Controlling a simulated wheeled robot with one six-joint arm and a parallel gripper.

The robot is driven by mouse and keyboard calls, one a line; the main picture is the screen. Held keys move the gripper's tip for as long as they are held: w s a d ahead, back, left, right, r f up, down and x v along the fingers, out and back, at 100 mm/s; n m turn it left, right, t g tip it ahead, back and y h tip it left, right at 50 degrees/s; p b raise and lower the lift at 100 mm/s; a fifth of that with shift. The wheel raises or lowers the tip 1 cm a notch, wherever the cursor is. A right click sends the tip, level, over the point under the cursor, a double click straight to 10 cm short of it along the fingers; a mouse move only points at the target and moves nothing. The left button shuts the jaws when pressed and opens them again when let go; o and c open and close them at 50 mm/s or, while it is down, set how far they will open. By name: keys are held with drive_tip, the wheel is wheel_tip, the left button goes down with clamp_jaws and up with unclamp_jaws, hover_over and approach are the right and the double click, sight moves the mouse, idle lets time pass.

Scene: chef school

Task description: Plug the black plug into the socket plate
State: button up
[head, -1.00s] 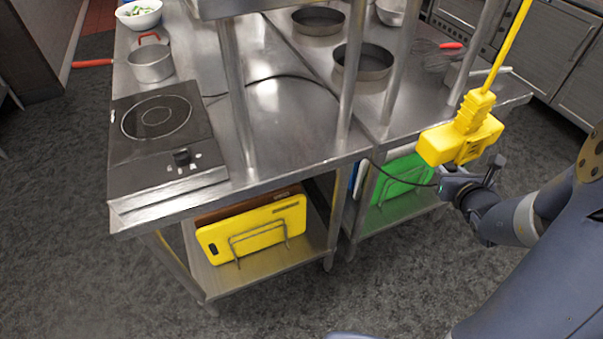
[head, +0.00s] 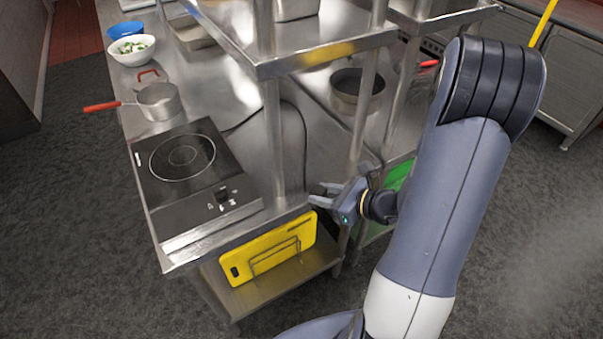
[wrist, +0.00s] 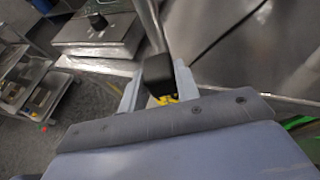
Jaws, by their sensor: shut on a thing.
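My gripper (head: 320,197) is at the front edge of the steel table, right of the hob. In the wrist view its fingers (wrist: 157,88) are shut on the black plug (wrist: 157,70), a dark block between them. In the head view the plug is too small to make out at the fingertips. A black cable (head: 304,130) runs from behind the hob and loops down towards my gripper. I cannot make out a socket plate. A yellow hanging cord (head: 543,22) shows at the top right; its lower end is hidden behind my arm.
The black hob (head: 185,165) sits on the table's left part, with a red-handled pot (head: 158,100) behind it. A steel post (head: 273,140) and raised shelf (head: 330,45) stand close to my gripper. A yellow board (head: 270,252) stands on the lower shelf.

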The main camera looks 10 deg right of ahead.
drive_tip(key=shift+a, duration=0.3)
drive_tip(key=b, duration=0.3)
approach(291, 177)
drive_tip(key=w+a, duration=0.2)
drive_tip(key=a, duration=0.1)
drive_tip(key=w+a, duration=0.1)
drive_tip(key=a, duration=0.1)
drive_tip(key=shift+w+a+r, duration=0.15)
drive_tip(key=shift+w+a, duration=0.05)
drive_tip(key=shift+w, duration=0.1)
drive_tip(key=shift+w+a+f+b, duration=0.15)
drive_tip(key=shift+w, duration=0.4)
drive_tip(key=shift+w+a+f+b, duration=0.1)
drive_tip(key=shift+w+a+f, duration=0.1)
drive_tip(key=shift+w, duration=0.3)
drive_tip(key=shift+w+a+f+b, duration=0.15)
drive_tip(key=shift+w, duration=0.4)
drive_tip(key=o, duration=1.1)
drive_tip(key=shift+d, duration=0.1)
drive_tip(key=b+v, duration=0.1)
drive_tip(key=v, duration=0.9)
drive_tip(key=shift+s+d+r, duration=0.15)
drive_tip(key=shift+s+d, duration=0.05)
drive_tip(key=shift+s, duration=0.1)
